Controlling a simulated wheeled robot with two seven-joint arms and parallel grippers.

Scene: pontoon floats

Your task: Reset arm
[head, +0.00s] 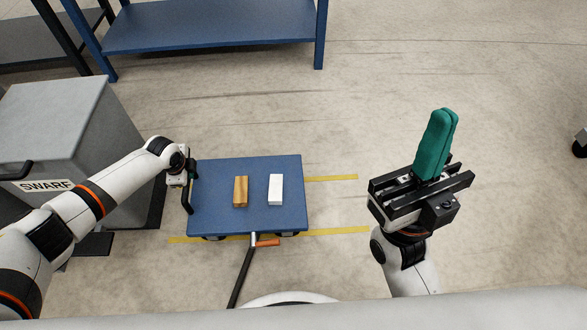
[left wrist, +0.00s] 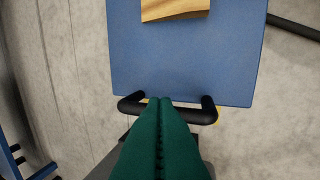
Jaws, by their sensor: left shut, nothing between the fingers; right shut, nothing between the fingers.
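My left arm (head: 110,188) reaches in from the left, its wrist end beside the left edge of a blue cart top (head: 222,168). The left gripper's green fingers (left wrist: 160,106) show in the left wrist view, pressed together and empty, overlapping the cart's black handle bar (left wrist: 185,113) in the picture; I cannot tell whether they touch it. Those fingers are hidden in the head view. My right gripper (head: 445,115) is on the right, its green fingers shut, empty and pointing up, well away from the cart.
A wooden block (head: 240,191) and a white block (head: 275,189) lie on the cart. A grey SWARF bin (head: 60,120) stands close to the left arm. A blue shelf (head: 210,27) is at the back. Yellow floor lines (head: 335,230) run by the cart. Floor around the right gripper is clear.

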